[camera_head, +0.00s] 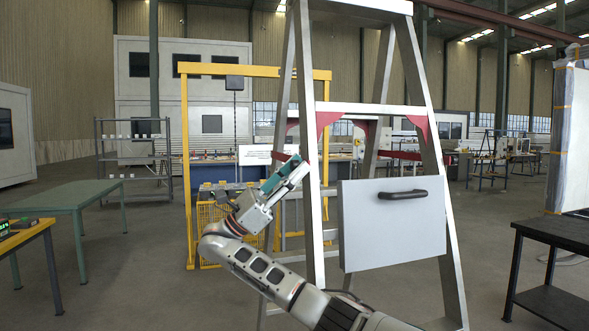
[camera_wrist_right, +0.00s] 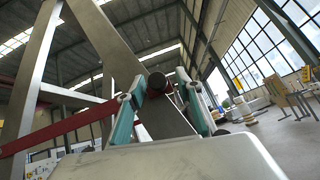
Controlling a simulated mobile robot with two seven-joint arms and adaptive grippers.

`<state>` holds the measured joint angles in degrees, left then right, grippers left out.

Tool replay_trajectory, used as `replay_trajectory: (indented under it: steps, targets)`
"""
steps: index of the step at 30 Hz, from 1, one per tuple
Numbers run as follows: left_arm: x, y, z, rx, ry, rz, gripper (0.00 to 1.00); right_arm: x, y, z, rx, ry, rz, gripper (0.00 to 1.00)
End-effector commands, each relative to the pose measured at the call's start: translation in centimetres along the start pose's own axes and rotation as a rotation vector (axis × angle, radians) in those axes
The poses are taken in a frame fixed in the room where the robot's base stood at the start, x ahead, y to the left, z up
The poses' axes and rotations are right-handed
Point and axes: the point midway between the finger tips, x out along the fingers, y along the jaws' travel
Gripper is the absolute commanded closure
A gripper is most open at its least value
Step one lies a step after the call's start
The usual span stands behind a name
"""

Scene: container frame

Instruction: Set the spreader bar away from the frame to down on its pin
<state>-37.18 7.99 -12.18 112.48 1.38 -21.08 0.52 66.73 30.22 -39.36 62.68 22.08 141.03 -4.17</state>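A tall metal stepladder frame (camera_head: 312,215) stands in front of me, with red spreader bars between its legs. One red bar (camera_head: 403,155) shows at its right side. In the right wrist view a red bar (camera_wrist_right: 62,134) runs from the left edge towards my fingers, near a dark round knob (camera_wrist_right: 157,82). My right gripper (camera_head: 296,165) is at the ladder's left leg, at spreader-bar height. Its teal fingers (camera_wrist_right: 160,92) stand apart, with the knob and some red between or behind them; contact cannot be told. I cannot make out the pin. My left gripper is not in view.
A grey panel with a black handle (camera_head: 392,223) hangs at the ladder's front right. A yellow frame (camera_head: 187,170) stands behind it. A green table (camera_head: 68,197) is at the left, a black table (camera_head: 560,232) at the right.

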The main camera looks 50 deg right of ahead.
Motion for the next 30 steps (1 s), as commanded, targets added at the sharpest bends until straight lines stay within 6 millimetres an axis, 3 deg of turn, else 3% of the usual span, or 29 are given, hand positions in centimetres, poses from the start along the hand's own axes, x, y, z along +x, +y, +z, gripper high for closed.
replay_trajectory:
  steps: [8,24,30]
  targets:
    - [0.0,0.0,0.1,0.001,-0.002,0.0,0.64,-0.8,0.1,-0.3,-0.005,0.007,0.003,0.64]
    - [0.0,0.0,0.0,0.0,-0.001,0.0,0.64,-10.1,0.0,0.1,-0.003,0.001,0.005,0.64]
    - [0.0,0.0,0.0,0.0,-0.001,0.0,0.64,-11.4,-0.1,0.2,-0.002,0.0,-0.001,0.64]
